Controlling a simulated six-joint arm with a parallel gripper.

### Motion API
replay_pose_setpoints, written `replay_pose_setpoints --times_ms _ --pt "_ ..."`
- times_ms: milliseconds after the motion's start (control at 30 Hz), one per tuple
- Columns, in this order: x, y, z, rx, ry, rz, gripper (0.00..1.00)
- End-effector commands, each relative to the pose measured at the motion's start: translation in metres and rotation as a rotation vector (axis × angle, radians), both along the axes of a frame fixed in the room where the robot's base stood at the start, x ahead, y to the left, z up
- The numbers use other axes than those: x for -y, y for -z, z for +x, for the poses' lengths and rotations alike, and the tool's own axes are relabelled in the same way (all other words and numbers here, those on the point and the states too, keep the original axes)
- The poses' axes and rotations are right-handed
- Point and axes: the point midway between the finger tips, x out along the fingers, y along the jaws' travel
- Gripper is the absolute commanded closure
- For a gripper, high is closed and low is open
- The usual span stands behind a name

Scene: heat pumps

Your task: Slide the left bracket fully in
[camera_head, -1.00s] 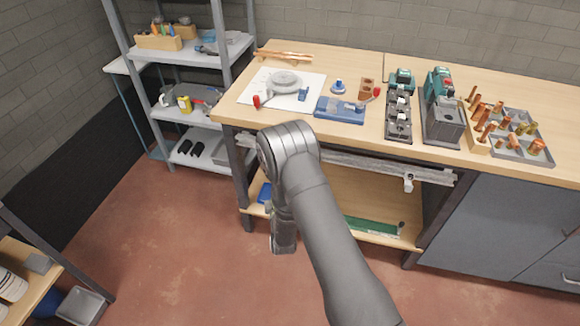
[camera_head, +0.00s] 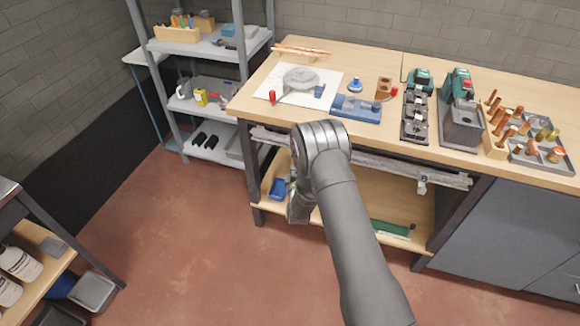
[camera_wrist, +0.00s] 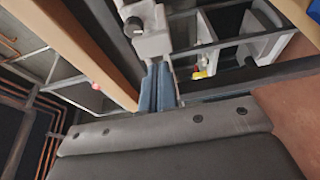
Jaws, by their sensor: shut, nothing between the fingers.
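The left bracket (camera_wrist: 150,30) is a pale grey block with a dark round knob, at the top of the wrist view. My gripper (camera_wrist: 158,72) shows there as two blue fingers side by side, shut and empty. Their tips are at the lower side of the bracket; I cannot tell whether they touch it. In the head view a grey rail (camera_head: 270,136) runs under the bench front. My arm covers its middle and the left bracket there. A small pale bracket (camera_head: 421,187) hangs on the rail's right part.
The wooden bench top (camera_head: 335,52) overhangs the rail and carries a blue fixture (camera_head: 356,108), tools and copper parts. A lower wooden shelf (camera_head: 345,212) holds a blue box (camera_head: 277,189) and a green item (camera_head: 393,229). The red floor (camera_head: 190,240) in front is clear.

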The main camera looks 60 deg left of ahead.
Motion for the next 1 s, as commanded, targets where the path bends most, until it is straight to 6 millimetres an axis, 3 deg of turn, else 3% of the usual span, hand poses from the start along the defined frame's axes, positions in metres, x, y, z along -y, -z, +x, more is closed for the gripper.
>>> replay_pose_setpoints --times_ms 467,700,1000 --pt "0.006 0.000 0.005 0.000 0.000 0.001 1.00" --pt "0.026 -0.001 0.026 0.000 0.003 0.000 1.00" --pt "0.029 0.000 0.029 -0.002 0.006 0.001 1.00"
